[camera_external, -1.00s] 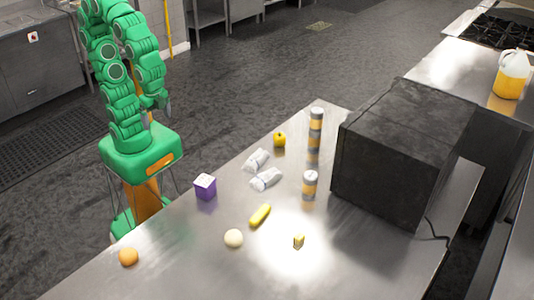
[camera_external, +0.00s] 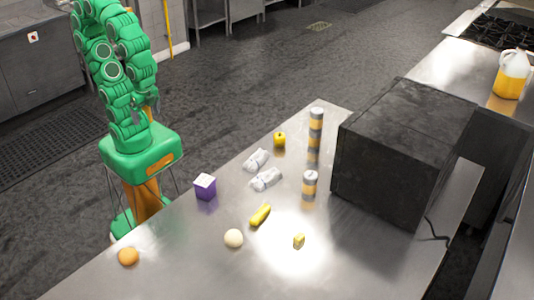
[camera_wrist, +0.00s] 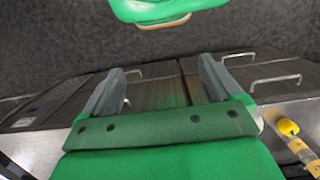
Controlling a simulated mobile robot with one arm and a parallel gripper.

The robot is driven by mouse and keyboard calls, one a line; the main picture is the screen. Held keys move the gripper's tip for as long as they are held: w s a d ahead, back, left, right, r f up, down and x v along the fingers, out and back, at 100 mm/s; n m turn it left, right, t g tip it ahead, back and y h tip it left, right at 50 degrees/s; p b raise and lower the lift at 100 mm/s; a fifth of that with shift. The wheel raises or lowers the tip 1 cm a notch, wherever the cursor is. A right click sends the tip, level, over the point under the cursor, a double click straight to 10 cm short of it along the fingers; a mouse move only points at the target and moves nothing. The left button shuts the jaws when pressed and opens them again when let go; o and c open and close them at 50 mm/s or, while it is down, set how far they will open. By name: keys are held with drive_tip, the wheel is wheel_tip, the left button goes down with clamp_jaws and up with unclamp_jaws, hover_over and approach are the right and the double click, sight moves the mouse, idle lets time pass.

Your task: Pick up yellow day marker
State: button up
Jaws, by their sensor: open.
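A small yellow block-like piece (camera_external: 299,240), which may be the yellow day marker, lies on the steel table near its front middle, in a bright glare. It is too small to read any marking. My gripper (camera_wrist: 160,75) is open and empty in the wrist view, with its two grey fingers apart. In the outside view my gripper (camera_external: 152,106) is folded close to my green arm, left of the table and well away from the yellow piece.
The steel table (camera_external: 190,260) also holds a yellow elongated item (camera_external: 260,215), a pale ball (camera_external: 233,238), an orange (camera_external: 128,256), a purple box (camera_external: 205,187), white packets (camera_external: 264,179), a yellow round item (camera_external: 279,139) and striped cans (camera_external: 310,183). A large black box (camera_external: 390,160) stands at right.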

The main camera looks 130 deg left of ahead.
idle(0.5)
drive_tip(key=c, duration=0.4)
drive_tip(key=shift+c, duration=0.2)
